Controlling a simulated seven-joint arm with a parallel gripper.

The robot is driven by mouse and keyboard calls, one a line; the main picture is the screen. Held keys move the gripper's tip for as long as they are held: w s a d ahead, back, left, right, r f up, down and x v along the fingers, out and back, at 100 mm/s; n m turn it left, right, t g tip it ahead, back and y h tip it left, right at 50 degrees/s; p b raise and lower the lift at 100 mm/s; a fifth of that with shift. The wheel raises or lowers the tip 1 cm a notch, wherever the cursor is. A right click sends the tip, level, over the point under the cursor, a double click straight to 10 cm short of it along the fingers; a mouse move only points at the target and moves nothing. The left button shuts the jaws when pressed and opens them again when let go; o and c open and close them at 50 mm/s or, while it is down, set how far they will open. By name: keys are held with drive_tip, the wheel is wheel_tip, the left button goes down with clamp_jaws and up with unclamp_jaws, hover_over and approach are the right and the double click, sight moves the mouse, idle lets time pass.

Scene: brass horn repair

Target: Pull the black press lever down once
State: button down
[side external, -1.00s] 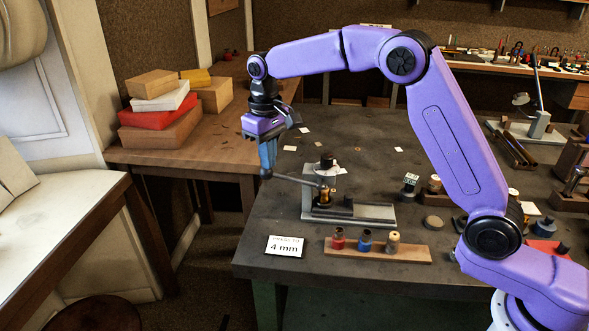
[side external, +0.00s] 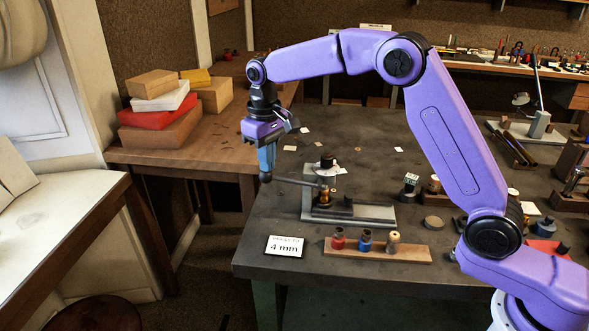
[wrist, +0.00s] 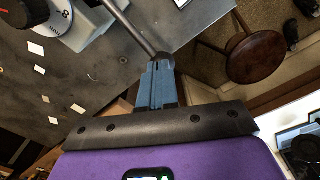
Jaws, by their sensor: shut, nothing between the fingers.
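The press (side external: 370,212) stands on the dark bench with a grey base, a brass-coloured part and a white dial (side external: 327,170) with a dark knob on top. Its lever (side external: 297,182) reaches left from the press and slopes only slightly. My gripper (side external: 266,179) is shut and empty, with its blue fingers pointing down at the lever's outer end. In the wrist view the lever (wrist: 132,30) runs to the fingertips (wrist: 158,62), which cover its end. I cannot tell for sure whether they touch it. The dial (wrist: 60,18) is partly cut off there.
A "4 mm" card (side external: 285,246) and a wooden rack (side external: 378,250) with red, blue and tan spools lie in front of the press. Stacked boxes (side external: 165,110) are on the side table at left. A round stool (wrist: 257,58) stands beyond the bench edge.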

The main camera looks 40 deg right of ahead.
drive_tip(key=shift+f, duration=0.9)
idle(0.8)
drive_tip(key=shift+r, duration=0.15)
drive_tip(key=shift+w+a+r, duration=0.1)
drive_tip(key=shift+r, duration=3.5)
drive_tip(key=shift+s, duration=0.2)
drive_tip(key=s+d+f+n, duration=0.1)
drive_tip(key=s+d+n, duration=0.25)
drive_tip(key=s, duration=1.05)
drive_tip(key=s+d+f+n, duration=0.2)
drive_tip(key=s+n, duration=0.2)
drive_tip(key=s, duration=1)
drive_tip(key=s+d+f+n, duration=0.2)
drive_tip(key=s+d, duration=0.5)
drive_tip(key=s, duration=0.4)
drive_tip(key=shift+s+f, duration=0.2)
drive_tip(key=shift+f, duration=0.7)
